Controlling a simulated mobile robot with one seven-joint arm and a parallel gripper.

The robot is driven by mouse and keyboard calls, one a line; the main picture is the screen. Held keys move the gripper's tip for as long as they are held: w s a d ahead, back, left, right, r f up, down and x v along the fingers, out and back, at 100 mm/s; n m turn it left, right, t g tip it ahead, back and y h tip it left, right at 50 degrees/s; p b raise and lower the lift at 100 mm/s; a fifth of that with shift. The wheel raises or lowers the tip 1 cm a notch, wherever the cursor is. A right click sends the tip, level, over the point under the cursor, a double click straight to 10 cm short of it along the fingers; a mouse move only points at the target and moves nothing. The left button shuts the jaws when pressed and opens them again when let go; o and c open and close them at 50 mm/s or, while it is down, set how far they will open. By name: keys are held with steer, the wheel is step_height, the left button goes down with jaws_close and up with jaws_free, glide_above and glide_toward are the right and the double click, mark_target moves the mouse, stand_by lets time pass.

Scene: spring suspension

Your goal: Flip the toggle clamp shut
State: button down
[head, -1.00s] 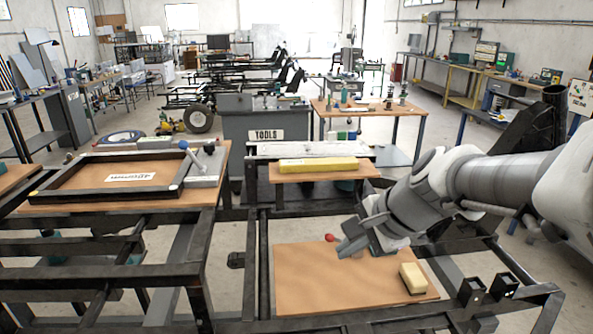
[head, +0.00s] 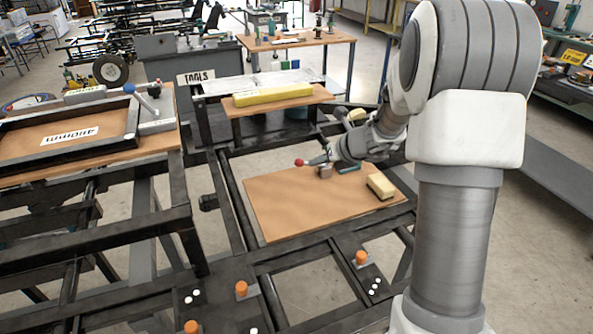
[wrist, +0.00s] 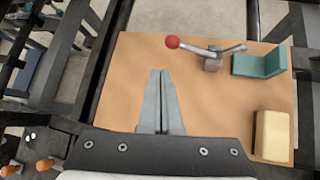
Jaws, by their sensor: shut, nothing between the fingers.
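The toggle clamp (wrist: 213,58) stands at the far side of a tan board, beside a teal angle bracket (wrist: 258,64). Its handle points left, with a red knob (wrist: 172,42) at the end. A short arm reaches right from its body towards the bracket. Whether the arm touches the bracket cannot be told. In the head view the red knob (head: 299,162) shows left of my gripper (head: 316,160), which partly hides the clamp. In the wrist view my gripper's fingers (wrist: 160,73) are shut and empty over the board, their tips short of the knob.
A yellow block (wrist: 272,135) lies on the tan board (head: 290,215), at its right side. Dark frame rails (head: 230,190) surround the board. A blue-knobbed clamp (head: 155,90) stands on the left bench. The board's left and near parts are clear.

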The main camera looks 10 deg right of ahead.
steer(key=shift+w+d+f+m, duration=0.25)
steer(key=shift+f+m, duration=0.2)
steer(key=shift+w+d+f+m, duration=0.2)
steer(key=shift+d+f+m, duration=0.05)
steer(key=shift+f+m, duration=0.2)
steer(key=b+x, duration=0.1)
steer(key=x, duration=0.9)
steer(key=shift+d+r, duration=0.1)
steer(key=shift+r, duration=0.05)
steer(key=shift+d+r+p, duration=0.1)
steer(key=shift+r+p, duration=0.15)
steer(key=shift+p, duration=0.35)
